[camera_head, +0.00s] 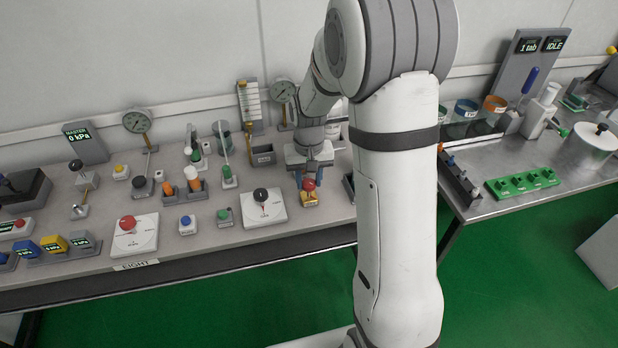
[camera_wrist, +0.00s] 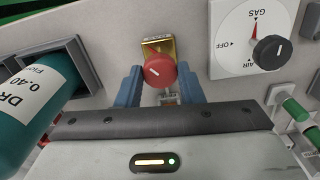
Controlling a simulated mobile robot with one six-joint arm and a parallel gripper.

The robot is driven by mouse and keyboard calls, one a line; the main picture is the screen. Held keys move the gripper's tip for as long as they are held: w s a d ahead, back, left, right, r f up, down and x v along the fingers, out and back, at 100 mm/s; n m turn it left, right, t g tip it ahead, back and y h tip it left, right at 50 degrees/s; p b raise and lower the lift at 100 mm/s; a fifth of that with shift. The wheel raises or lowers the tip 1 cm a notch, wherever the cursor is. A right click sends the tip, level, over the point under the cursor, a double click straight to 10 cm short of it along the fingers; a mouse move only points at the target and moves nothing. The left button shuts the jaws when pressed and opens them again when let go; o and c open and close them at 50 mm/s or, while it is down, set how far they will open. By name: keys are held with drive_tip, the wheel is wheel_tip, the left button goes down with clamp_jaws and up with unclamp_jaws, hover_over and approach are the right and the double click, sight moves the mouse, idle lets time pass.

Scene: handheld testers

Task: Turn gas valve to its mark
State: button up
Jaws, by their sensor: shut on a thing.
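A red round knob (camera_head: 309,184) with a short white line on top sits on a small yellow-gold base (camera_head: 311,200) on the bench. In the wrist view the same red knob (camera_wrist: 160,70) is between my two blue fingers, and the gold base (camera_wrist: 158,46) shows behind it. My gripper (camera_head: 308,183) reaches down from above and is shut on the red knob. A label below the knob is too small to read. A white dial plate (camera_wrist: 228,58) marked GAS, OFF and AIR stands beside it, with a black knob (camera_wrist: 271,51) and a red pointer towards GAS.
A teal labelled cylinder (camera_wrist: 40,105) is close to my gripper at left in the wrist view. Green-capped fittings (camera_wrist: 295,108) are at right. Another red knob on a white plate (camera_head: 145,240) stands further left on the crowded bench. Gauges (camera_head: 137,122) line the back.

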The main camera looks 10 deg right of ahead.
sight(309, 182)
drive_tip(key=o, duration=1)
drive_tip(key=shift+r, duration=3.9)
drive_tip(key=s+r+t+p, duration=0.1)
drive_tip(key=s+r, duration=0.2)
drive_tip(key=s, duration=0.4)
drive_tip(key=s+r+p, duration=0.2)
drive_tip(key=s+r, duration=0.2)
drive_tip(key=s, duration=0.3)
drive_tip(key=s+r+n+t+p, duration=0.1)
drive_tip(key=s+r, duration=0.3)
drive_tip(key=s, duration=0.3)
drive_tip(key=shift+t+p, duration=0.3)
